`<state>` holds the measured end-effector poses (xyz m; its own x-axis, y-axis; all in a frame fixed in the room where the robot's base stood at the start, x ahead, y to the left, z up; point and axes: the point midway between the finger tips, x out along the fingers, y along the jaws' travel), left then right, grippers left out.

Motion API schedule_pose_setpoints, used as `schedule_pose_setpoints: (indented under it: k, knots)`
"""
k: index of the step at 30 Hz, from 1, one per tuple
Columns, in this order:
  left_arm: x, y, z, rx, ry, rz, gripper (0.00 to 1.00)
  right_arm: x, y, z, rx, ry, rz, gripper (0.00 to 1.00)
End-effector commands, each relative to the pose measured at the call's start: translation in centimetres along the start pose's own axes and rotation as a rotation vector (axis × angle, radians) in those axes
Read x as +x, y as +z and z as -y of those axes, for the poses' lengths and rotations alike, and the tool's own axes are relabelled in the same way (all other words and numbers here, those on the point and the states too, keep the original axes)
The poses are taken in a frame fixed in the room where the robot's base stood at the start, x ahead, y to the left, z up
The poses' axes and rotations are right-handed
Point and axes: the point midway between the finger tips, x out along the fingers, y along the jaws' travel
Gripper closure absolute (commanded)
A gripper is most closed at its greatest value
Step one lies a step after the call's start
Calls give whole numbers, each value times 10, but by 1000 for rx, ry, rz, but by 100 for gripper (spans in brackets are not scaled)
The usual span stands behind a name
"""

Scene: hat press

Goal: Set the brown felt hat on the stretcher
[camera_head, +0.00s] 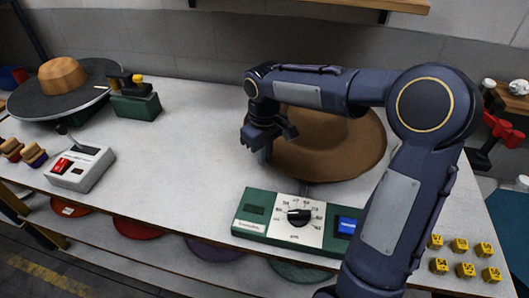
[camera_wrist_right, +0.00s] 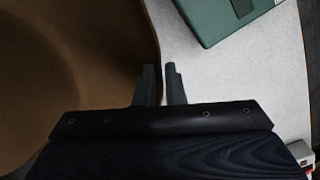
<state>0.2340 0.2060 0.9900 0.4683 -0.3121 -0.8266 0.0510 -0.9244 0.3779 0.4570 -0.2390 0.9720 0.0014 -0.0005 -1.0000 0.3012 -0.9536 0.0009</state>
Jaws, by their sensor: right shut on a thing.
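The brown felt hat (camera_head: 352,150) is at the right of the table, brim spread wide and crown partly hidden behind my right forearm. Its brim also fills the left of the right wrist view (camera_wrist_right: 80,60). My right gripper (camera_head: 268,156) is at the hat's left brim edge. In the wrist view its narrow fingers (camera_wrist_right: 160,85) are close together at the brim edge, shut on it. I cannot tell which thing is the stretcher or what lies under the hat. My left gripper is out of view.
A green dial box (camera_head: 255,228) sits in front of the hat; its corner shows in the wrist view (camera_wrist_right: 215,15). A white switch box (camera_head: 88,170) and a green block (camera_head: 137,106) stand left. Yellow cubes (camera_head: 460,246) lie at the right front. The table's middle is clear.

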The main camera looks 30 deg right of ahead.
Motion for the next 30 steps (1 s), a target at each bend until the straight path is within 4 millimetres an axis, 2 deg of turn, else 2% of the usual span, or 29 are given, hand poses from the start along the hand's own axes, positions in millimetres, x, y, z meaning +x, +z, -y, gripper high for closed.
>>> schedule_pose_setpoints:
  k: [23,24,29,30]
  knots:
    - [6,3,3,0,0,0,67,12,0,0,-1,0,0,100]
    - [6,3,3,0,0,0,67,12,0,0,-1,0,0,86]
    - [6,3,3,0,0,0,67,12,0,0,0,0,0,65]
    - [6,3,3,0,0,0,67,12,0,0,0,0,0,65]
